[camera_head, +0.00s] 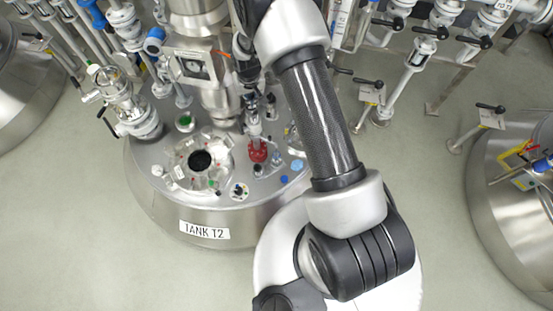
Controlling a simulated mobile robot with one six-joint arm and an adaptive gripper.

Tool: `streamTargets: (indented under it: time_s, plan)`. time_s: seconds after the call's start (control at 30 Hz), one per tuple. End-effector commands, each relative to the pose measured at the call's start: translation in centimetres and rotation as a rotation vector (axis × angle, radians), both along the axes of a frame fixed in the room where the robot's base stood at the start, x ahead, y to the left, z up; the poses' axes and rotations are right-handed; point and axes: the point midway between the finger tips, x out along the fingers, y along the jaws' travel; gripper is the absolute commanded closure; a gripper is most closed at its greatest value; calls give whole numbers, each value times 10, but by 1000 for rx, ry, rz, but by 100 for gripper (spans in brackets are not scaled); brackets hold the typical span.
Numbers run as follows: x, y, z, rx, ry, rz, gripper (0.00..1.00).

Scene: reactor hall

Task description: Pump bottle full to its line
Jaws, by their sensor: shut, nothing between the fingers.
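No bottle and no fill line can be made out with certainty. On the lid of the steel tank marked TANK T2 (150,202) stands a small metal and clear fitting (254,122) with a red base (258,151). I cannot tell whether it is the pump. My gripper (249,80) is a small dark shape at the end of my arm, above the back of the lid and close to the top of this fitting. It looks shut and empty. My forearm hides part of the lid's right side.
The lid has a round dark opening (201,161), a blue cap (297,165) and several small ports. A valve assembly (135,112) stands at its left. Pipes with black-handled valves (430,32) line the back. Another tank (510,200) is at the right. Grey floor between is clear.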

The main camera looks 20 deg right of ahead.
Motion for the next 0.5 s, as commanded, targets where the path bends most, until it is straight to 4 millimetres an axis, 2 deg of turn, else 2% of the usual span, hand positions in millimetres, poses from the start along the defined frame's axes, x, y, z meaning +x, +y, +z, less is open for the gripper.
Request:
streamTargets:
  time_s: [0.5]
  plan:
    - [-1, 0, -24, 0, 3, 0, 100]
